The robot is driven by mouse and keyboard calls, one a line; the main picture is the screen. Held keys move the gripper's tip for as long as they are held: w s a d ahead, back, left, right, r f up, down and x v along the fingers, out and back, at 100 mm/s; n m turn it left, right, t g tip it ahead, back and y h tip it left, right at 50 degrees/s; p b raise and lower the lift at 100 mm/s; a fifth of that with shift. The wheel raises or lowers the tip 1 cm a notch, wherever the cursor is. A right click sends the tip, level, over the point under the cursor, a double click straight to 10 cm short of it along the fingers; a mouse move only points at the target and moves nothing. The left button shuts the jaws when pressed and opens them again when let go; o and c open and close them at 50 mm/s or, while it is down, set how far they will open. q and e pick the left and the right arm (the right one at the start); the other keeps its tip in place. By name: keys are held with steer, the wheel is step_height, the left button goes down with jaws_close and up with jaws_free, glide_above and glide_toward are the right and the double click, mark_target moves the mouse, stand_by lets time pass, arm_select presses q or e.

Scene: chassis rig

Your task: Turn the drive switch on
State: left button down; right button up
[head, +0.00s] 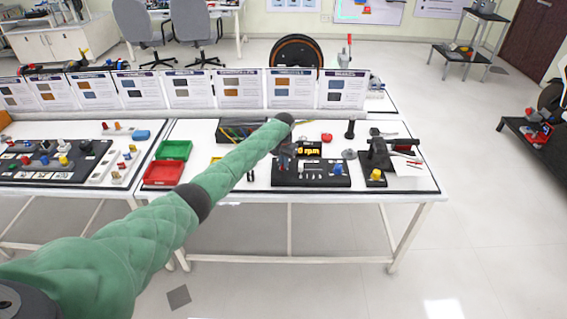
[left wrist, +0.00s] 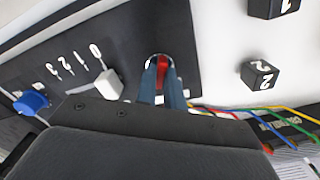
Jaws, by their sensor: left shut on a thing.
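My left gripper (left wrist: 163,85) reaches down to a dark control panel (left wrist: 120,55) and is shut on a small red switch (left wrist: 163,66) with a bright ring around its base. The fingers hide most of the switch, and I cannot tell which way it is set. In the head view the left gripper (head: 285,158) is at the left end of the same panel (head: 312,181), partly hidden by my arm. A display (head: 309,149) behind the panel reads "0 rpm". My right gripper is not in view.
A white knob (left wrist: 108,85) by the numbers 0 to 3 and a blue knob (left wrist: 31,102) sit beside my fingers. Black numbered blocks (left wrist: 259,74) and coloured wires (left wrist: 245,110) are close by. A black stand with a yellow knob (head: 376,174) is to the panel's right.

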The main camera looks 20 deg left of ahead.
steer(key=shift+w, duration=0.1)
